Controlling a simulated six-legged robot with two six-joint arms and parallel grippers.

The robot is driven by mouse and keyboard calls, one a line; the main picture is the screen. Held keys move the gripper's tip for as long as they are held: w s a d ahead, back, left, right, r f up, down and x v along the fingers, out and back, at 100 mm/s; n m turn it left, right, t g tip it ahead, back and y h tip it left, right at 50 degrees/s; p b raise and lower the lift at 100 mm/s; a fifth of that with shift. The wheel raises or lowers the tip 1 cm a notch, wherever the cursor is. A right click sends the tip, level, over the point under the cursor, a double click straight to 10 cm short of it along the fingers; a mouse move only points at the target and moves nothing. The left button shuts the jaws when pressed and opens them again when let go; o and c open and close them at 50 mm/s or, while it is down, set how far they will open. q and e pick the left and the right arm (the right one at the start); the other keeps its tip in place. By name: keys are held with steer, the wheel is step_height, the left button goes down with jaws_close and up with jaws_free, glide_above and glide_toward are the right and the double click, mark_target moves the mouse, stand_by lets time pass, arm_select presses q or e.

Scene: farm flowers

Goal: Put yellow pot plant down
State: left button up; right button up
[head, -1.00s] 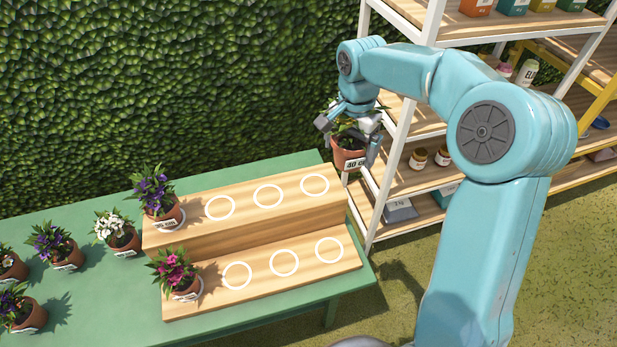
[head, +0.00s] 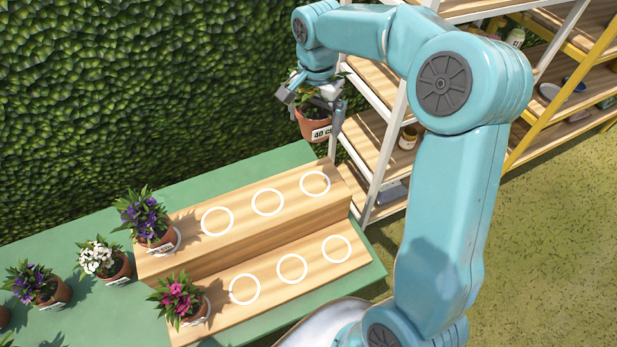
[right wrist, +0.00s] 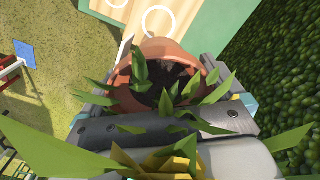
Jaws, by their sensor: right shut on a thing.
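My right gripper (head: 312,98) is shut on a potted plant, whose terracotta pot (head: 313,124) has a white label. It holds the pot upright in the air beyond the far right end of the wooden two-step stand (head: 240,247). In the right wrist view, the pot rim (right wrist: 212,68), green leaves and a yellow bloom (right wrist: 185,160) show close to the jaws. The stand has three empty white rings on each step. A purple-flowered pot (head: 146,218) stands at the left of the upper step and a pink-flowered pot (head: 181,301) at the left of the lower step. My left gripper is out of view.
The green table (head: 100,308) holds a white-flowered pot (head: 104,262) and another purple-flowered pot (head: 37,285) left of the stand. A white-framed shelf (head: 378,150) stands to the right. A leafy hedge (head: 130,90) rises behind.

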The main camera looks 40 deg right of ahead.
steer(key=f+b, duration=0.2)
steer(key=f, duration=0.5)
steer(key=f+b, duration=0.2)
steer(key=f, duration=0.6)
steer(key=shift+s+d+f, duration=0.2)
steer(key=shift+a+f+b, duration=0.25)
steer(key=shift+f+b, duration=0.05)
steer(key=shift+f, duration=0.05)
steer(key=f+b, duration=0.2)
steer(key=f, duration=0.2)
steer(key=shift+d, duration=0.2)
steer(key=shift+a+r, duration=0.15)
steer(key=shift+a, duration=0.05)
steer(key=o, duration=1)
steer(key=shift+d+f, duration=0.15)
steer(key=shift+f, duration=0.1)
steer(key=shift+r, duration=0.55)
step_height(320, 180, up, 11)
steer(key=p, duration=0.6)
steer(key=shift+r, duration=0.15)
